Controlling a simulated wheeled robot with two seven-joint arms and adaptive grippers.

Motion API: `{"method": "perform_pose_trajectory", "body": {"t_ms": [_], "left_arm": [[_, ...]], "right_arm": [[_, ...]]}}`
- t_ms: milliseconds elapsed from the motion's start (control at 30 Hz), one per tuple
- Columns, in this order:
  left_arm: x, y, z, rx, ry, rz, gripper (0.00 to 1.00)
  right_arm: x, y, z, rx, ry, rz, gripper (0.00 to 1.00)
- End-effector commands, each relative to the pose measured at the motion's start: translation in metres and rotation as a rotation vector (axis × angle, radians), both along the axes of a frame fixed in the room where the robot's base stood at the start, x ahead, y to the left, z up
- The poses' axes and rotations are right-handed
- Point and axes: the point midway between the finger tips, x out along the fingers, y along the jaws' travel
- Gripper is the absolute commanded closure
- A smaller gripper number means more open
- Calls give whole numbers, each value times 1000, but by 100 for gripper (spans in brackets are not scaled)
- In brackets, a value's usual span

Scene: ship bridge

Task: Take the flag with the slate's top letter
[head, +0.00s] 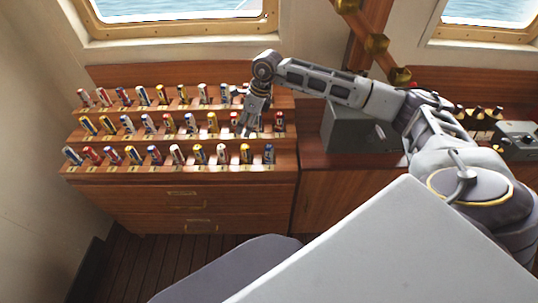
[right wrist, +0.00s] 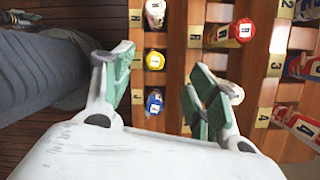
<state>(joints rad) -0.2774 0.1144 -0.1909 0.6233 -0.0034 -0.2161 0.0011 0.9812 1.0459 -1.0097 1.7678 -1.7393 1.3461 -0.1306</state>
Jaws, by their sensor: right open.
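Rolled signal flags stand in three stepped rows of a wooden rack (head: 190,168), each by a small letter plate. My right gripper (head: 246,130) is open and empty over the rack's right end, hiding some middle-row flags. In the right wrist view my open gripper (right wrist: 163,85) has a yellow flag (right wrist: 155,60) and a blue flag (right wrist: 154,102) showing between its fingers; I see no contact. The blue flag's plate (right wrist: 136,97) seems to read J. I cannot make out a slate. My left gripper is out of view.
A grey box (head: 352,132) stands on the wooden counter right of the rack, below my right arm. A grey console (head: 515,138) is at far right. A wooden rail with brass fittings (head: 376,43) hangs above. Drawers (head: 190,207) lie below the rack.

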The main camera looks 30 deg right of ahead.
Motion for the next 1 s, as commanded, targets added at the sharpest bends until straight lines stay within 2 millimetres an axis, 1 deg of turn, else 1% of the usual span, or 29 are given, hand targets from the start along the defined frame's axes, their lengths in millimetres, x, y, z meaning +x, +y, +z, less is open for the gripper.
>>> {"method": "perform_pose_trajectory", "body": {"t_ms": [233, 400, 500, 667, 1000], "left_arm": [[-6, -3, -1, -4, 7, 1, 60], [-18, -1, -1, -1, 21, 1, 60], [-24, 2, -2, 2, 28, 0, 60], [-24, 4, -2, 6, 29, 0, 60], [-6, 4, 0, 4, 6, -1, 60]], "right_arm": [[-14, -28, -8, -137, 59, 22, 42], [-29, -47, -11, -227, 124, 38, 42], [-37, -54, -12, -256, 163, 50, 42], [-43, -58, -12, -275, 188, 66, 42], [-43, -57, -12, -274, 186, 70, 42]]}}
